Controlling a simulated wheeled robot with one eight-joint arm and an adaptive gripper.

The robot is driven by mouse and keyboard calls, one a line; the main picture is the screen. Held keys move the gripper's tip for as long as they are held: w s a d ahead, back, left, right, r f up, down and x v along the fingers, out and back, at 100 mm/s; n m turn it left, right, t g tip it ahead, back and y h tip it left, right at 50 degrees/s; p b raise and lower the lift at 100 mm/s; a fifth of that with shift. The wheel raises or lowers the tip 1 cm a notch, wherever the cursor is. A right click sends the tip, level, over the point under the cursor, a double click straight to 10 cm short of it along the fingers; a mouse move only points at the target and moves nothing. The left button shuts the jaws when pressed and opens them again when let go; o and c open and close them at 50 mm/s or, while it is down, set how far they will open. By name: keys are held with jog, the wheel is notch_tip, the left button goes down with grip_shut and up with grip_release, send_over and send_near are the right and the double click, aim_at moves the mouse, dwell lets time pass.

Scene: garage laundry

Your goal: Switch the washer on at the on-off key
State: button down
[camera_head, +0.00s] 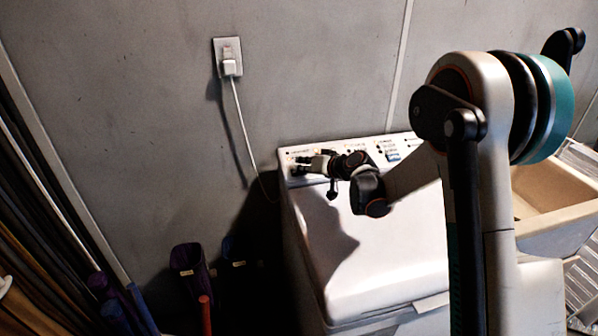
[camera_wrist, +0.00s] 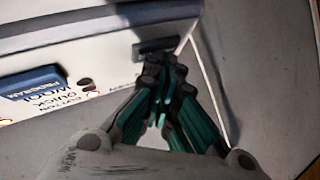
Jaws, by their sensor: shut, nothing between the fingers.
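The white washer (camera_head: 375,255) stands against the wall, with its control panel (camera_head: 335,148) along the back edge of the top. My gripper (camera_head: 298,166) is at the left end of the panel. In the wrist view my gripper (camera_wrist: 162,76) is shut and empty, its fingertips at the lower edge of a dark key (camera_wrist: 155,46). I take this to be the on-off key, but no label on it can be read. Whether the fingertips touch it I cannot tell. A blue key (camera_wrist: 33,82) marked PROGRAM lies farther along the panel, its lettering upside down.
A white plug (camera_head: 229,67) sits in the wall outlet, and its cord hangs down behind the washer. A tan sink (camera_head: 550,200) stands to the right. Dark containers (camera_head: 190,265) stand on the floor to the left. The washer lid is clear.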

jog(key=shift+s+r+p, duration=0.25)
jog(key=shift+r+p, duration=0.2)
jog(key=shift+r, duration=0.3)
jog(key=shift+r, duration=0.1)
jog(key=r, duration=0.1)
jog(key=s+r+p, duration=0.1)
jog(key=r, duration=0.1)
jog(key=s+r+p, duration=0.1)
jog(key=shift+d+r, duration=0.2)
jog(key=shift+r, duration=0.05)
dwell(0.7)
